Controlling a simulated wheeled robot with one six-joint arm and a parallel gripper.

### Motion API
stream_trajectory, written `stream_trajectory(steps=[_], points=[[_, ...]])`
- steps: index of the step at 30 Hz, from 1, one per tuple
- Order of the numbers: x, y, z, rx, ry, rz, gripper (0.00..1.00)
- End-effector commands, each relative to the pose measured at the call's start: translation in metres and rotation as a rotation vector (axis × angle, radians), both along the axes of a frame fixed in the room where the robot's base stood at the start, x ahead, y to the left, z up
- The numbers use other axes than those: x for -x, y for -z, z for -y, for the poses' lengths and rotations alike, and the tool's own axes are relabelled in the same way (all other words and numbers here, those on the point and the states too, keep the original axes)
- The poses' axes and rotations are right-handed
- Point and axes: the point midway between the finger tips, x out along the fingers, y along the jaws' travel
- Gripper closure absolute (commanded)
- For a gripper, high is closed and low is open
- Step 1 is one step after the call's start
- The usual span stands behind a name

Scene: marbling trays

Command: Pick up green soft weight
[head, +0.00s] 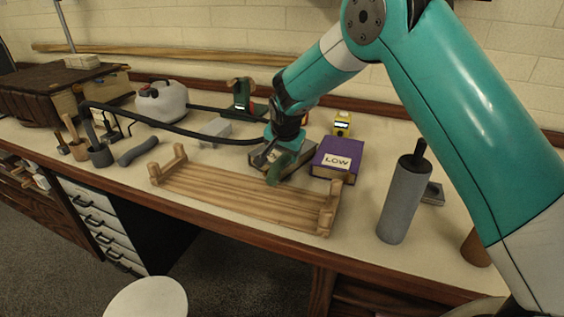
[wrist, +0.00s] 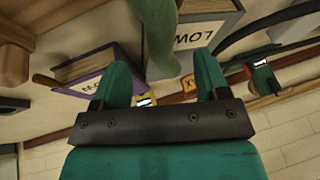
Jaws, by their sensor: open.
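The green soft weight (head: 273,176) hangs at the front edge of a grey book (head: 297,161) in the head view, partly hidden by my gripper. In the wrist view the green weight (wrist: 158,38) is a long, rounded strip lying ahead of and between my fingertips. My gripper (wrist: 162,68) is open, its two green fingers spread apart with no contact visible. In the head view my gripper (head: 276,155) is just above the grey book, pointing down. How far the fingers reach down around the weight cannot be told.
A purple book (head: 338,155) labelled LOW lies right of the grey book. A slatted wooden rack (head: 245,196) is in front. A grey roller (head: 403,200) stands at right. A white jug (head: 170,98), green tool (head: 242,96) and yellow device (head: 342,123) are behind.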

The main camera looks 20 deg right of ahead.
Motion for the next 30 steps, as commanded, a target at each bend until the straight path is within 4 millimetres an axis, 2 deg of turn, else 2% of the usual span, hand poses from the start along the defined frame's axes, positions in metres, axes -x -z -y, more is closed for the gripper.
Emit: stream_trajectory(steps=[8, 17, 25, 27, 30], points=[[-0.019, 0.035, 0.004, 0.001, 0.000, -0.002, 0.32], [-0.022, 0.041, 0.004, 0.000, -0.001, 0.000, 0.32], [-0.021, 0.041, 0.004, 0.001, 0.000, -0.001, 0.92], [-0.022, 0.040, 0.004, 0.000, 0.000, 0.001, 1.00], [-0.022, 0.040, 0.005, 0.000, 0.000, 0.001, 1.00]])
